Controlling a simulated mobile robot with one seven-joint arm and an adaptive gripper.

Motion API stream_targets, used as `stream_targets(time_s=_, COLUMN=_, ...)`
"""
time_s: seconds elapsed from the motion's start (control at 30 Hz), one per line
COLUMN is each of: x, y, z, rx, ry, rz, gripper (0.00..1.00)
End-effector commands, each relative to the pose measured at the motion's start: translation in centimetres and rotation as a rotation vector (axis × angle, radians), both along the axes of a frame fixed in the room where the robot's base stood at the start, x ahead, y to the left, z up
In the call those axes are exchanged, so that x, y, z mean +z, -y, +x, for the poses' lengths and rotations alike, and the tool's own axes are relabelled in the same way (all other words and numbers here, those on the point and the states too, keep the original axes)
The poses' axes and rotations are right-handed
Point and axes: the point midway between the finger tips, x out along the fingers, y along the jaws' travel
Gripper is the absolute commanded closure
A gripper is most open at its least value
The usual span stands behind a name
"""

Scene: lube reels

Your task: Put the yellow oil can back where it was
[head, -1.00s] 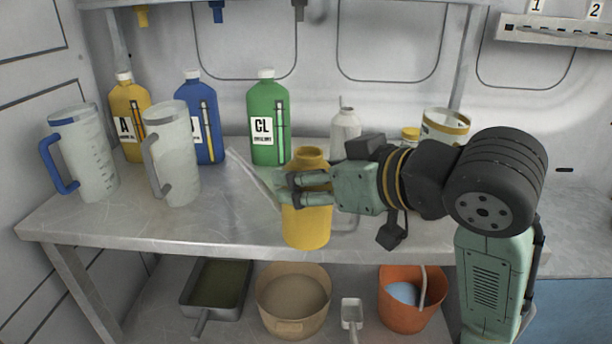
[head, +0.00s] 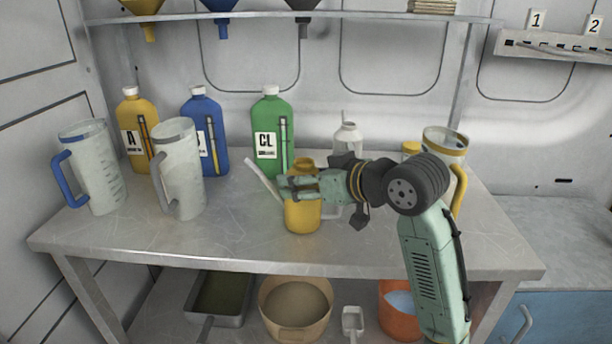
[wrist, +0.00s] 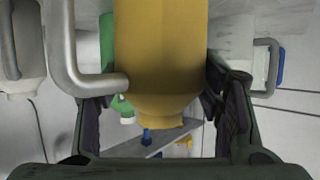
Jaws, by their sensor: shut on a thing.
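The yellow oil can (head: 303,214) is upright over the middle of the metal workbench (head: 180,245), in front of the green CL bottle. My gripper (head: 300,187) reaches in from the right and is shut around its upper body. In the wrist view the can (wrist: 160,45) fills the middle between my two fingers (wrist: 160,110). A pale thin spout (head: 262,178) slants up to the left of the can. I cannot tell whether the can's base touches the bench.
Behind stand a yellow A bottle (head: 133,140), a blue bottle (head: 207,140) and the green CL bottle (head: 268,150). Two clear jugs (head: 95,180) (head: 180,185) stand left. A grey-white can (head: 347,140) and a yellow-handled jug (head: 445,142) stand right. The front bench strip is clear.

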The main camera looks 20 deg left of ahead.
Motion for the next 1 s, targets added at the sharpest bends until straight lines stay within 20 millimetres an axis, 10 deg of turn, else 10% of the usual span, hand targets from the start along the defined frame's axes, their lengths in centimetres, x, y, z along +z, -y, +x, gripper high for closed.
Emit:
stream_targets(time_s=0.33, x=-0.39, y=-0.01, z=-0.02, rx=0.0, ry=0.002, rz=0.001, gripper=0.77)
stream_targets(time_s=0.37, x=-0.41, y=-0.01, z=-0.02, rx=0.0, ry=0.001, rz=0.0, gripper=0.39)
stream_targets(time_s=0.63, x=-0.3, y=0.0, z=-0.03, rx=0.0, ry=0.001, rz=0.0, gripper=0.21)
stream_targets(time_s=1.0, x=0.08, y=0.01, z=-0.02, rx=0.0, ry=0.002, rz=0.0, gripper=0.19)
